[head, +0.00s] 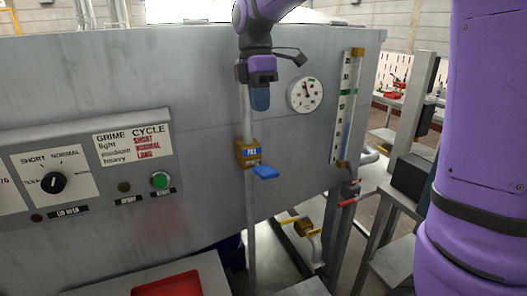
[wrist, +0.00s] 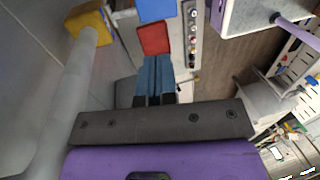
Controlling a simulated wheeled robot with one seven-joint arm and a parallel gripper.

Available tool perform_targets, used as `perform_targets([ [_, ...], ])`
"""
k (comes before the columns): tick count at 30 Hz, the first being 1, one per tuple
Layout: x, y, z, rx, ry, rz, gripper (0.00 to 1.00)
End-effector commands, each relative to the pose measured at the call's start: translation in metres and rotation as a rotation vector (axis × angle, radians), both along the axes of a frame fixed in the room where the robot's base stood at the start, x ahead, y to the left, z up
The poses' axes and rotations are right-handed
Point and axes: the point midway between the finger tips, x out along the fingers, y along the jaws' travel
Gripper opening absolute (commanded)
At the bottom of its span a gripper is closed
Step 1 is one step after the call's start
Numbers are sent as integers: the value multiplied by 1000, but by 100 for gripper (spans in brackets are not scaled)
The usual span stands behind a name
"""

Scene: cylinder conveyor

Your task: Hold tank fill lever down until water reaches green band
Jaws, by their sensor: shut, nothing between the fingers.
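The blue fill lever (head: 265,172) sticks out from a brass valve block (head: 248,153) with a blue label, on a vertical pipe at the tank front. In the wrist view the lever (wrist: 155,10) shows at the top edge, beyond the fingertips. My gripper (head: 260,104) hangs fingers-down above the lever, apart from it. Its blue fingers (wrist: 154,62) are together and hold nothing. The sight glass (head: 346,120) stands at the tank's right end, with a small green band (head: 347,92) on its upper part. The water level is too small to tell surely.
A round dial (head: 305,94) sits right of my gripper. A control panel (head: 85,165) with a knob and green button is at left. A yellow-handled valve (head: 302,228) and red handle (head: 347,202) are low at right. A red tray (head: 170,286) lies below.

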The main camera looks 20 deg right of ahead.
Motion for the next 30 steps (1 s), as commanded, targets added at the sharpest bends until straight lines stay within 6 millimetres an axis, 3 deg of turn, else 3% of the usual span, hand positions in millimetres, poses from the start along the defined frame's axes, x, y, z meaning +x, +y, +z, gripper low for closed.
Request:
perform_targets([
  [5,-4,0,-15,0,3,-1,0],
  [21,-24,0,-109,0,3,-1,0],
  [30,-29,0,-134,0,0,-2,0],
])
